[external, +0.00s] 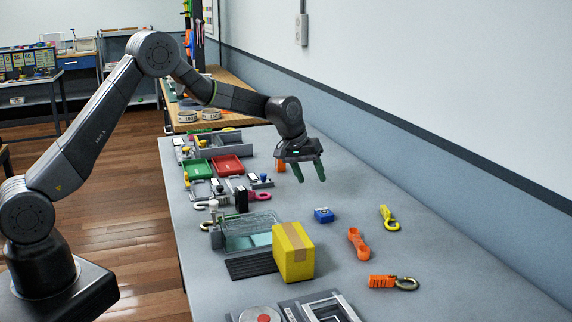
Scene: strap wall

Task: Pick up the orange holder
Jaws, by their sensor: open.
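My gripper (311,180) is open and empty, fingers pointing down over the grey table (420,262). Several orange things are in view, and I cannot tell for sure which is the holder. A small orange piece (281,166) stands just left of my gripper, partly hidden by it. An orange piece with two wider ends (358,243) lies to the lower right of my gripper, clear of it. An orange strap-like piece with a metal ring (383,281) lies nearer the front. My gripper touches none of them as far as I can see.
A yellow box (293,252) stands near a clear case (252,227). A blue block (323,215) and a yellow hook (389,218) lie nearby. Red (228,164) and green (197,169) trays crowd the left edge. The wall (440,180) bounds the right.

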